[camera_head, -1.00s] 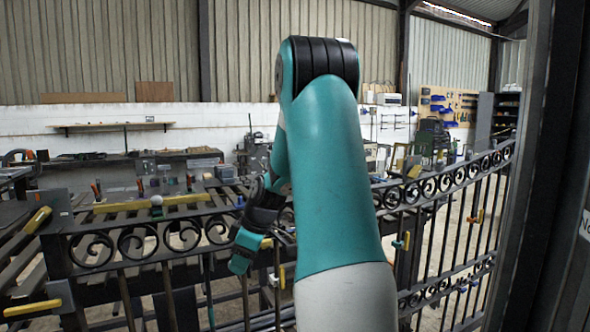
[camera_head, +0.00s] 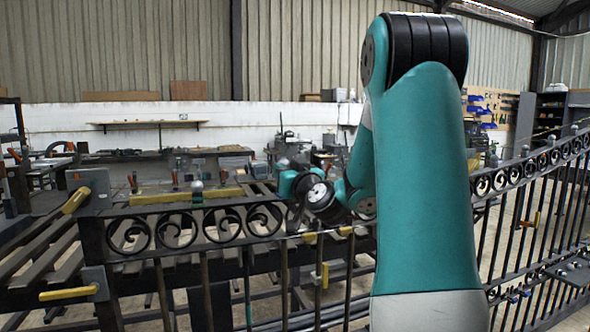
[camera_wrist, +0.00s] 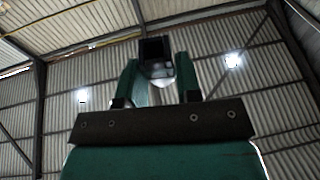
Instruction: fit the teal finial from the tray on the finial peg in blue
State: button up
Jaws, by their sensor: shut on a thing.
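My gripper (camera_wrist: 158,85) has two teal fingers in the wrist view, closed on a small piece between them. This piece, which looks like the finial (camera_wrist: 156,58), has a dark square part at the top and a pale shiny rounded part below. Its teal colour does not show clearly in this light. In the head view my bent arm reaches behind the gate, and the gripper's fingertips cannot be made out. I cannot pick out the blue finial peg with certainty.
A dark plate (camera_head: 572,272), possibly the tray, is at the lower right, near small blue pieces on the rail.

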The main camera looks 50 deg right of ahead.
aim_at(285, 164)
jog(key=shift+w+d+r+m+t+h+p, duration=0.15)
jog(key=shift+w+d+m+h+p, duration=0.2)
jog(key=shift+w+d+h+p, duration=0.65)
jog(key=shift+w+d+r+m+t+h+p, duration=0.15)
jog(key=shift+w+d+m+h+p, duration=0.35)
jog(key=shift+w+d, duration=0.9)
jog(key=shift+s+f+b, duration=0.1)
jog(key=shift+f+b, duration=1.1)
jog(key=shift+f, duration=0.15)
jog(key=shift+s+f+b, duration=0.1)
jog(key=shift+f+b, duration=1.65)
jog(key=shift+b, duration=0.4)
dwell(1.4)
jog(key=o, duration=1.1)
jog(key=shift+s+a+f, duration=0.1)
jog(key=shift+f, duration=0.05)
